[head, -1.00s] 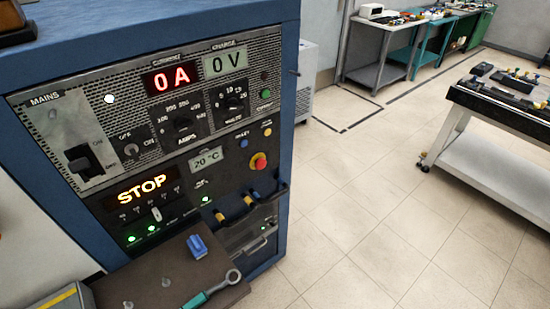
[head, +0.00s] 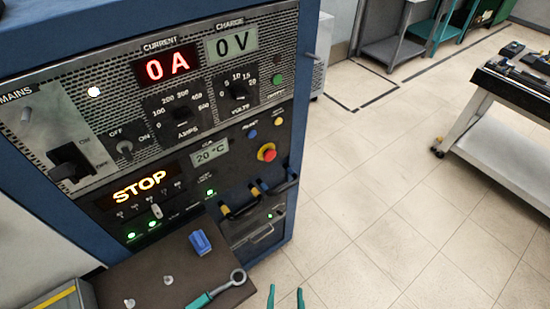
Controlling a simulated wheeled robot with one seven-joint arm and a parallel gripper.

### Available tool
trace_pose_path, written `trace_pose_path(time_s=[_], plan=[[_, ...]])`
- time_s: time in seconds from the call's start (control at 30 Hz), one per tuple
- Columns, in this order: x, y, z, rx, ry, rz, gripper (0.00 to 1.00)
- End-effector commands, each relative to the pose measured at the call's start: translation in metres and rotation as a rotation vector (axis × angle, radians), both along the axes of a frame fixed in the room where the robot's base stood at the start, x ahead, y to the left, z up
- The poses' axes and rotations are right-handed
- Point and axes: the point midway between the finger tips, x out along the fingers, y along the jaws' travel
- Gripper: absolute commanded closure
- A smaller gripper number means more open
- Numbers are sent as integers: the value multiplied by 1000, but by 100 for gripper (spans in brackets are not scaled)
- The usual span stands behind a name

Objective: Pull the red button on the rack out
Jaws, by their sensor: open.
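The red button (head: 267,152) is a round knob on a yellow collar, on the right part of the front panel of the blue rack (head: 306,100). It sits to the right of the 20 °C display and above the dark handles. My gripper (head: 286,292) shows only as two teal fingertips at the bottom edge of the head view. They are apart with floor visible between them. The gripper is below and slightly right of the button, well clear of it. The rest of my gripper is out of frame.
A brown shelf (head: 150,262) juts out at the rack's lower front, holding a blue block (head: 200,242) and a teal-handled ring tool (head: 217,290). Dark handles (head: 275,186) stick out below the button. A white cart (head: 500,150) stands right; the floor between is clear.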

Motion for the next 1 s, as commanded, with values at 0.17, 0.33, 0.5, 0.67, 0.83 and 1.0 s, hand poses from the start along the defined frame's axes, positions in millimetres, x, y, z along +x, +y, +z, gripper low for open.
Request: trace_pose_path(time_s=[0.17, 0.33, 0.5, 0.67, 0.83, 1.0], plan=[[63, -6, -14, 82, 9, 35, 47], [122, -9, -9, 156, -5, 110, 47], [180, -13, 18, 211, -52, 220, 47], [227, -18, 60, 239, -125, 352, 47], [261, -27, 115, 236, -220, 498, 47], [275, -33, 156, 218, -292, 605, 47]])
